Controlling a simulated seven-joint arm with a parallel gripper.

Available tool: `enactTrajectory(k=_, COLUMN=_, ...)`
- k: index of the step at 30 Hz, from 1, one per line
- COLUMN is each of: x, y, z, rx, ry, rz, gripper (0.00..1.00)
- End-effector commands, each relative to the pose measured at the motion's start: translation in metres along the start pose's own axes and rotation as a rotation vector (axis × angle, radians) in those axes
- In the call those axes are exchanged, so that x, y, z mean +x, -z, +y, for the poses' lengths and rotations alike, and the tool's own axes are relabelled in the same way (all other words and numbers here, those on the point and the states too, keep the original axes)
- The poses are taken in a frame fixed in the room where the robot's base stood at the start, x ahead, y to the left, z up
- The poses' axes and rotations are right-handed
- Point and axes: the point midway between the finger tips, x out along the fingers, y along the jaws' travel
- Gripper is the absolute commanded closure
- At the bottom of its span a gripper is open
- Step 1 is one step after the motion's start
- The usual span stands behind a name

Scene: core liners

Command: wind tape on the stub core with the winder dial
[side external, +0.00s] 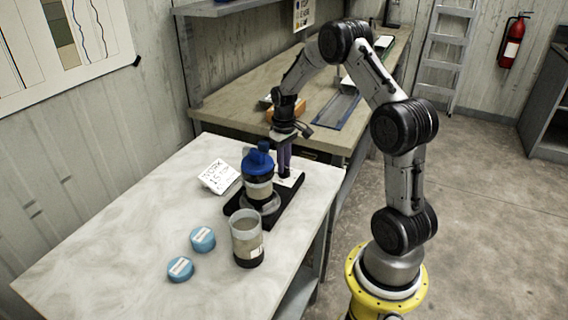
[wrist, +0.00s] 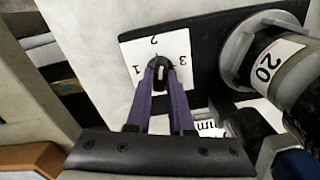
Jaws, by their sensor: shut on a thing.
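The winder dial is a black knob (wrist: 157,72) on a white plate (wrist: 135,101) marked 1, 2 and 3. My gripper (wrist: 158,70) is shut on the knob, with a purple finger on each side. The knob's white mark looks turned roughly toward the 2. In the side view my gripper (side external: 285,173) reaches down to the dial plate (side external: 293,182). The stub core appears to be the short cylinder (side external: 258,191) with a blue top, upright on the winder's black base (side external: 279,213). In the wrist view its label (wrist: 271,69) reads 20, beside a grey ring (wrist: 236,60).
An open clear tube (side external: 247,238) with grey and dark contents stands in front of the winder. Two blue caps (side external: 203,239) (side external: 180,269) lie to its left. The table's left part is clear.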

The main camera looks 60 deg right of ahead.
Motion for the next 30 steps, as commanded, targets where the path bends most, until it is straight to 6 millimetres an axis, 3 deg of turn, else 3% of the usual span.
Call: enactTrajectory(k=30, x=-0.0008, y=0.0005, z=0.0002, rx=0.955, ry=0.000, rz=0.002, gripper=1.00)
